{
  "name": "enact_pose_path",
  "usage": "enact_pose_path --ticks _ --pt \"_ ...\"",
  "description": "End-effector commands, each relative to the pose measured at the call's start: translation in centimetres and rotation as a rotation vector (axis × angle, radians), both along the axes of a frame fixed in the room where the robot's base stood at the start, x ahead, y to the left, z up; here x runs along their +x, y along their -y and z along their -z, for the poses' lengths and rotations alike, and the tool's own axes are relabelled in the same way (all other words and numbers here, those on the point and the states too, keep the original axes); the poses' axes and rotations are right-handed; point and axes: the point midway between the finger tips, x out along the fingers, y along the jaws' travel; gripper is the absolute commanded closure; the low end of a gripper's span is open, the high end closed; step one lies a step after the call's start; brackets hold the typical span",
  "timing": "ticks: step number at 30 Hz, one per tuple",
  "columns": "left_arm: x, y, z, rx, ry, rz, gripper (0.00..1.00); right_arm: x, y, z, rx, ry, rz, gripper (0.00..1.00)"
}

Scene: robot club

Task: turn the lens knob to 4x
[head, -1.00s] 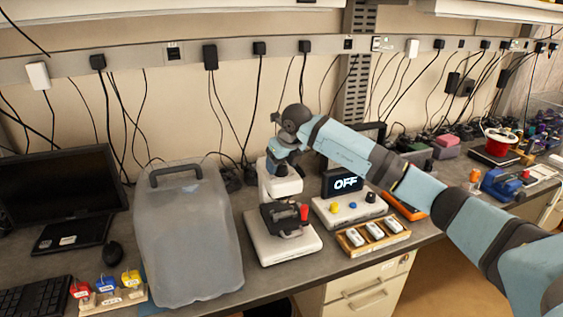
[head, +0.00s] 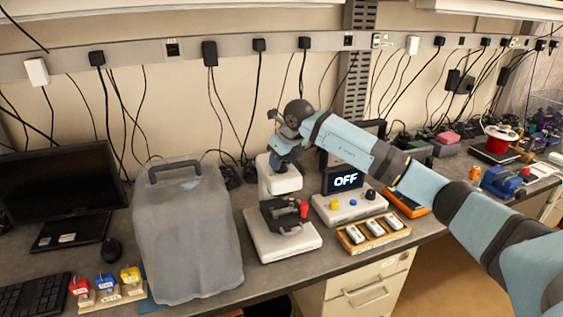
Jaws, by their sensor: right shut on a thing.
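A white microscope (head: 281,242) with a dark stage stands on the bench, left of the control box. Its lens knob is hidden by my right gripper or too small to make out. My right gripper (head: 280,158) is at the top of the microscope head, pointing down. It is shut on a part there, most likely the knob, but the fingertips are mostly covered by the wrist. No magnification marking can be read. My left gripper is not in view.
A control box (head: 348,209) with coloured buttons and a display (head: 342,181) reading OFF stands to the right. In front of it is a wooden tray (head: 345,244) with white pieces. A grey covered case (head: 188,235) is close on the left.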

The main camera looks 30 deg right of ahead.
Motion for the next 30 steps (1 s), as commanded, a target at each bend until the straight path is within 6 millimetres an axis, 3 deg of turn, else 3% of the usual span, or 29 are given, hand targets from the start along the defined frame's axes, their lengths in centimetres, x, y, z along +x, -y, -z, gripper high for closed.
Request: enact_pose_path --ticks 30 --pt "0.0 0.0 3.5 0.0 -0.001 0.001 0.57 0.3 0.3 -0.1 0.001 0.003 -0.936 0.84"
